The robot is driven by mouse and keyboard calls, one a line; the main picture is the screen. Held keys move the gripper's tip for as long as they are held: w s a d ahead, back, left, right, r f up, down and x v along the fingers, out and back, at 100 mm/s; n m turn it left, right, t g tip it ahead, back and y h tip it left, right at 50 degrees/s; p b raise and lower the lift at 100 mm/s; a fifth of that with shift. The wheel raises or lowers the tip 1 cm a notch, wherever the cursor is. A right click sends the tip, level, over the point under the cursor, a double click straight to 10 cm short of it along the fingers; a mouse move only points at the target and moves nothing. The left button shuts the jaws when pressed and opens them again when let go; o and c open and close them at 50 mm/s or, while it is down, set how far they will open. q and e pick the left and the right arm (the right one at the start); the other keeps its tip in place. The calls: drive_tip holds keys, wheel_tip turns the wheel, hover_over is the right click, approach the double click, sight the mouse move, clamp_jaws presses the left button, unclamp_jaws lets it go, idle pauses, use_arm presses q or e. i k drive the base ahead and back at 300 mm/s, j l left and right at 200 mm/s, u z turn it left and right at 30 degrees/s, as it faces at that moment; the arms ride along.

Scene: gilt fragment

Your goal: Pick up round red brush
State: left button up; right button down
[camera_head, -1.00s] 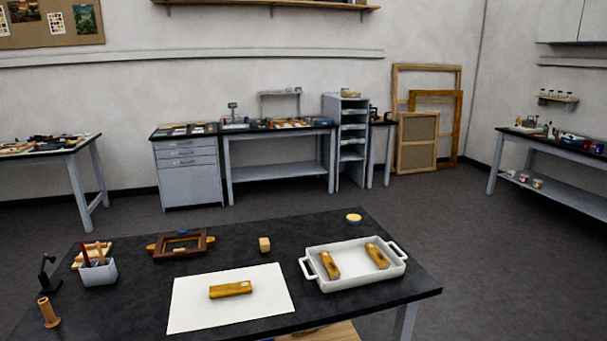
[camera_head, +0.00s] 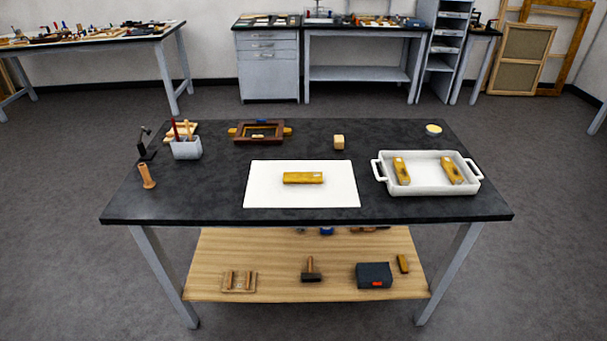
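A light grey square cup (camera_head: 186,149) stands at the left of the black table. Thin sticks with red handles stand upright in it, and one of these red handles (camera_head: 176,131) leans slightly left. Their lower ends are hidden inside the cup. They look like brushes or tools, but they are too small to tell which is the round red brush. Neither of my grippers is in view.
The black table (camera_head: 220,207) holds a white sheet (camera_head: 265,192) with a gilt piece (camera_head: 303,178), a white tray (camera_head: 425,187), a wooden frame (camera_head: 259,132), a small block (camera_head: 338,142) and a wooden cylinder (camera_head: 146,176). A low wooden shelf (camera_head: 215,257) sits beneath. Open floor surrounds the table.

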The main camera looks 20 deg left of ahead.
sight(173, 124)
drive_tip(key=i+j+u, duration=0.7)
drive_tip(key=j, duration=0.15)
drive_tip(key=i+j+u, duration=0.35)
drive_tip(key=l+z, duration=0.25)
drive_tip(key=l, duration=0.35)
drive_tip(key=l+z, duration=0.25)
drive_tip(key=l, duration=0.4)
